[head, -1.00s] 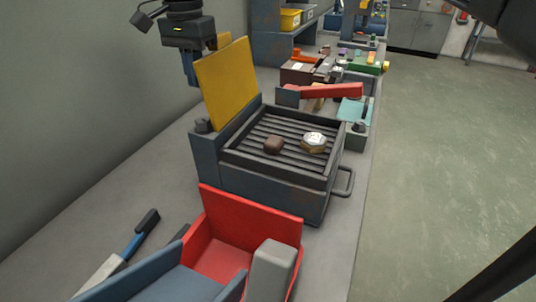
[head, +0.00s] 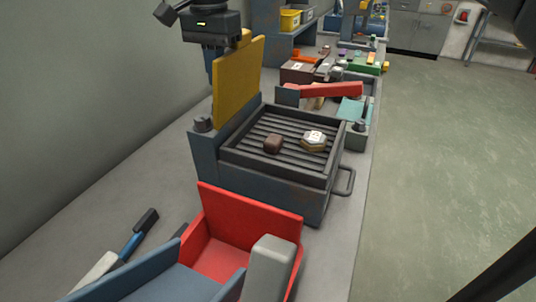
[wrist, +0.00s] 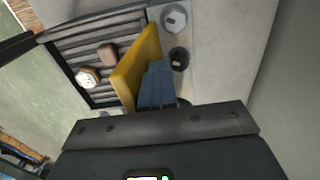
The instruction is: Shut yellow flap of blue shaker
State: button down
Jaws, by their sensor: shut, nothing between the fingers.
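The blue shaker (head: 215,172) is a dark blue-grey box with a grated tray on top. Its yellow flap (head: 238,82) stands up, near upright, along the left edge of the tray. My gripper (head: 210,68) is shut and empty behind the flap, on its wall side. In the wrist view my blue fingers (wrist: 158,68) are right beside the flap (wrist: 138,68) and seem to touch its back; the exact contact is hard to tell. In the head view the flap partly hides the fingertips.
A brown lump (head: 273,144) and a pale nut-shaped piece (head: 313,140) lie on the grate. A red-sided bin (head: 240,225) stands in front and a red-armed device (head: 325,91) behind. A dark knob (head: 203,124) sits beside the flap's base.

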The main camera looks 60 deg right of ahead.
jog(key=s+r+p, duration=0.1)
jog(key=r, duration=0.2)
jog(key=s+r+p, duration=0.1)
jog(key=r+p, duration=0.1)
jog(key=r, duration=0.1)
jog(key=s+r+p, duration=0.1)
jog(key=r, duration=0.2)
jog(key=shift+r+p, duration=0.2)
jog(key=shift+p, duration=0.2)
jog(key=shift+w, duration=0.1)
dwell(1.4)
